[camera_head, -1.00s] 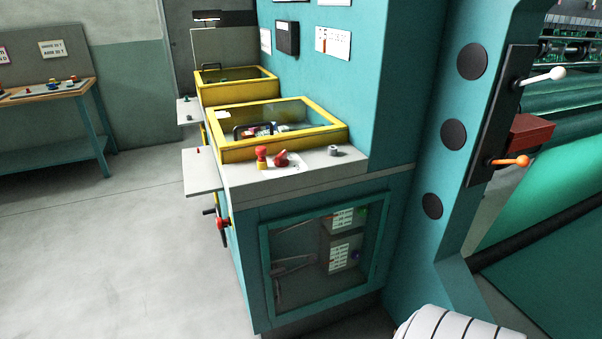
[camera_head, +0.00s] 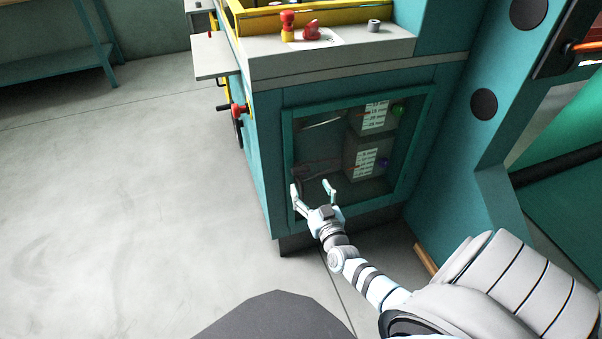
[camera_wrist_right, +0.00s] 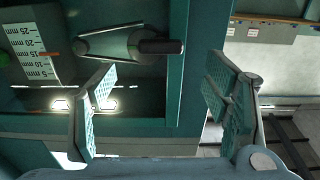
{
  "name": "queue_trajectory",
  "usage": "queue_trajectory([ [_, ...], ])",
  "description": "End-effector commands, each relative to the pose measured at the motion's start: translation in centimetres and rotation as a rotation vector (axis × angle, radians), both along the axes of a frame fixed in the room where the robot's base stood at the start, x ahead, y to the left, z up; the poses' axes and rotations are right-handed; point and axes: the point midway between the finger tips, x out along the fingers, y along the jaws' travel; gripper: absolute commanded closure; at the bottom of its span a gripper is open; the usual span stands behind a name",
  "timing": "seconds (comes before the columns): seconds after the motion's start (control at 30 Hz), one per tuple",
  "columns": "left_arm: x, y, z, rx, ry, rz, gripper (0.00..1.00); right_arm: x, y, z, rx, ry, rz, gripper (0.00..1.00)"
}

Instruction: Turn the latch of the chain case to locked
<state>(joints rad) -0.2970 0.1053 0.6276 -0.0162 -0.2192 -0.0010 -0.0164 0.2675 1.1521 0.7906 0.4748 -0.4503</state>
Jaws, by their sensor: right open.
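The teal chain case (camera_head: 262,160) stands in the middle of the head view, with a framed clear window (camera_head: 345,150) in its front. My right gripper (camera_head: 312,188) is open and empty in front of the window's lower left part. In the right wrist view, the open fingers (camera_wrist_right: 160,85) spread wide. Ahead of them is a grey lever with a black grip (camera_wrist_right: 160,46), lying roughly level next to the teal frame edge. It may be the latch; I cannot tell for sure. The fingers do not visibly touch it. My left gripper is not in view.
Inside the window are boxes with white scale labels (camera_head: 367,163). A teal machine column (camera_head: 460,150) rises at the right. The floor at left is clear.

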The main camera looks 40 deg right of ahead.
Motion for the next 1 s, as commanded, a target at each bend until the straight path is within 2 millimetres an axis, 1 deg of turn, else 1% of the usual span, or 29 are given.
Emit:
queue_trajectory([
  [0.03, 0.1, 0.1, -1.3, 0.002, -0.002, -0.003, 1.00, 1.5, -0.5, -0.6, -0.001, -0.003, 0.000, 0.30],
  [0.1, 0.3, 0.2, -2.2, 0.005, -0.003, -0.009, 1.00, 3.4, -1.2, -0.6, 0.000, -0.002, 0.000, 0.30],
  [0.23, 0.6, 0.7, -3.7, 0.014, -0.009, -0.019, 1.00, 6.2, -2.1, -0.6, 0.001, 0.000, 0.001, 0.30],
  [0.27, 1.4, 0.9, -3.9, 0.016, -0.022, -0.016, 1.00, 6.7, -2.3, -0.7, 0.001, 0.002, 0.001, 0.30],
  [0.3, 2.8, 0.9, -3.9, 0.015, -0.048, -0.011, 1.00, 7.2, -2.5, -0.6, 0.000, 0.001, 0.001, 0.30],
  [0.4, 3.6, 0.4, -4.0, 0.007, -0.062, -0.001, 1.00, 8.1, -2.8, -0.5, 0.000, 0.004, 0.002, 0.30],
  [0.47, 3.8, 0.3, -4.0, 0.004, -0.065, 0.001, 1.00, 8.3, -2.9, -0.3, 0.000, 0.004, 0.002, 0.30],
  [0.7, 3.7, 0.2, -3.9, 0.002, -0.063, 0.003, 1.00, 8.4, -2.9, -0.2, 0.001, 0.004, 0.002, 0.30],
  [0.97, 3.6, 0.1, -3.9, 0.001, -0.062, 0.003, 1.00, 8.4, -2.8, -0.2, 0.002, 0.005, 0.003, 0.72],
  [1.0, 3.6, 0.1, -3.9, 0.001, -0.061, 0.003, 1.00, 8.4, -2.8, -0.2, 0.002, 0.005, 0.003, 0.78],
])
